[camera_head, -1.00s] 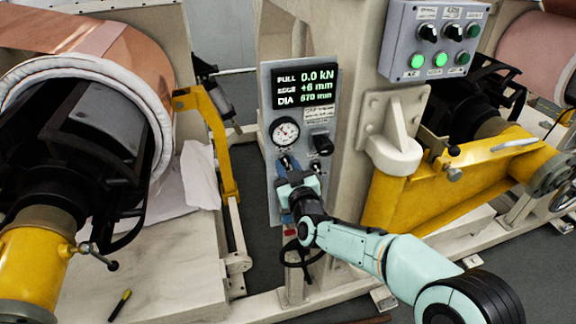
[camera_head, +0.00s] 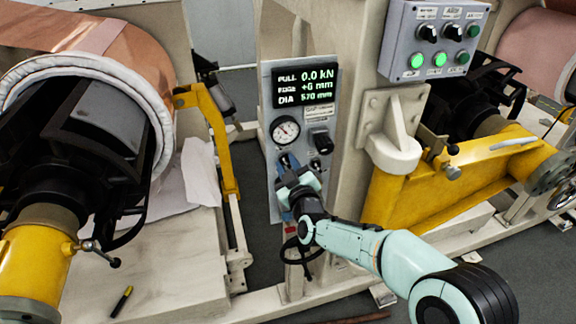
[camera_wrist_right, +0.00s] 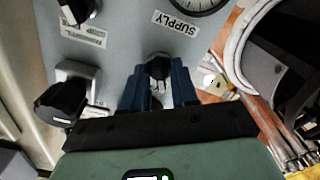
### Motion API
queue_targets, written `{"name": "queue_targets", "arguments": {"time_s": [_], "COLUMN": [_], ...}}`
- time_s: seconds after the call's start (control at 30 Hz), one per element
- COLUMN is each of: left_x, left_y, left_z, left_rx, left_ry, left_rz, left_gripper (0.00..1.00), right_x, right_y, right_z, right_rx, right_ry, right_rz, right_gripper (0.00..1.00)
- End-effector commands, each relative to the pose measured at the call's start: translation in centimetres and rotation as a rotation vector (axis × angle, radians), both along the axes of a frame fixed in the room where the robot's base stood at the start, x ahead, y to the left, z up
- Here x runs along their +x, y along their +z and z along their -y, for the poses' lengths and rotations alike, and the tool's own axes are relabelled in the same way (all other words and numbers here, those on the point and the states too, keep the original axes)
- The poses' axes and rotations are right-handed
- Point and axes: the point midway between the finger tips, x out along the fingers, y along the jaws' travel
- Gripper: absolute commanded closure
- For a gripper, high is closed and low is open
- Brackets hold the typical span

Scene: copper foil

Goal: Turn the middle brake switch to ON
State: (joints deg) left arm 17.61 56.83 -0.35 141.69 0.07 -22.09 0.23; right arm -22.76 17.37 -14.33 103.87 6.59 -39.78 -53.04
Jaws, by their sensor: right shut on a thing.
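A grey panel (camera_head: 269,99) on the machine's upright carries a lit display (camera_head: 304,85), a round gauge (camera_head: 285,130) and black knobs. My right gripper (camera_head: 286,162) is at the panel below the gauge. In the right wrist view, its two blue fingers (camera_wrist_right: 159,88) are shut on a small black knob (camera_wrist_right: 158,66), near a SUPPLY label (camera_wrist_right: 176,22). The fingers partly hide this knob, and I cannot read its ON mark or tell its setting. Two other black knobs stand to the left in that view, one larger (camera_wrist_right: 60,102) and one higher (camera_wrist_right: 78,10). My left gripper is out of view.
A grey control box (camera_head: 433,45) with black knobs and lit green buttons is at upper right. A yellow arm (camera_head: 222,150) stands left of the panel, and a yellow beam (camera_head: 420,208) right of it. A copper foil roll (camera_head: 125,50) is at left.

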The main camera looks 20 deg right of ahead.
Motion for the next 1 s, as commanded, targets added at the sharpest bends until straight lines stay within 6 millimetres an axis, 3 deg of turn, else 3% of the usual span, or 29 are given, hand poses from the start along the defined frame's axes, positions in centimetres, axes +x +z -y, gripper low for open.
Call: {"name": "queue_targets", "arguments": {"time_s": [0.13, 0.17, 0.57, 0.67, 1.0], "left_x": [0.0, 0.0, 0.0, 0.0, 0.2], "left_y": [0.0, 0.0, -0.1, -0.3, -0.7], "left_z": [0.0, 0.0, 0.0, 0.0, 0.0], "left_rx": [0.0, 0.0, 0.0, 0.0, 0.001], "left_ry": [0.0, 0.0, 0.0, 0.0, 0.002], "left_rz": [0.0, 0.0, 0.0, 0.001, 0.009], "left_gripper": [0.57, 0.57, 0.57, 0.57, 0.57], "right_x": [0.0, 0.0, -0.7, -2.1, -9.7], "right_y": [-0.1, -0.1, 0.0, 0.0, 0.0], "right_z": [0.0, 0.0, 0.0, 0.1, 0.4], "right_rx": [-0.001, -0.001, 0.002, 0.002, 0.003], "right_ry": [0.001, 0.001, 0.001, 0.002, 0.001], "right_rz": [-0.003, -0.003, -0.001, -0.001, -0.002], "right_gripper": [1.0, 0.65, 0.65, 0.65, 0.65]}}
